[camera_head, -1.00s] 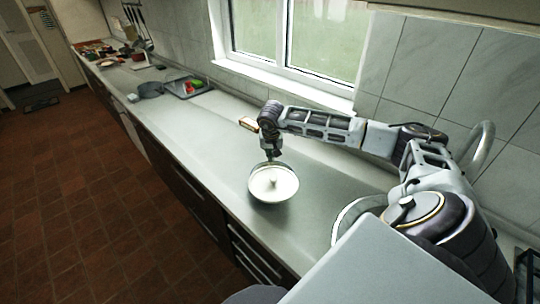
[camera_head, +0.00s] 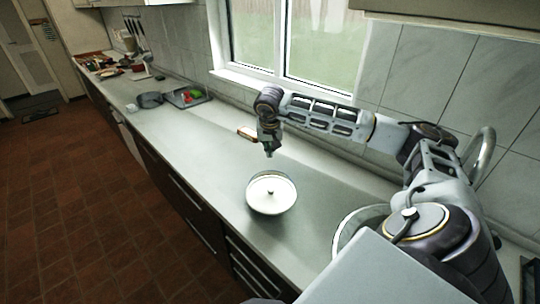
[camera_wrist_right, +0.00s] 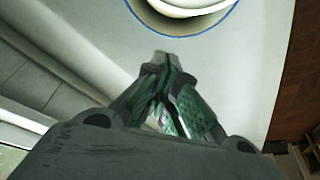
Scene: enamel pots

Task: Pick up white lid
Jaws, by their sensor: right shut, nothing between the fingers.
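The white lid (camera_head: 262,195) with a small knob lies on a round pot (camera_head: 272,211) on the counter. Part of the pot, with a blue rim, also shows at the top of the right wrist view (camera_wrist_right: 190,30). My right gripper (camera_head: 268,154) is above the counter, just behind the pot and apart from the lid. In the right wrist view its fingers (camera_wrist_right: 160,62) are together and hold nothing. My left gripper is not in view.
A long grey counter (camera_head: 200,140) runs along the tiled wall under a window. A small box (camera_head: 247,133) lies behind the gripper. A tray (camera_head: 187,98) with red and green items and a dark pan (camera_head: 150,100) stand farther left. The counter around the pot is clear.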

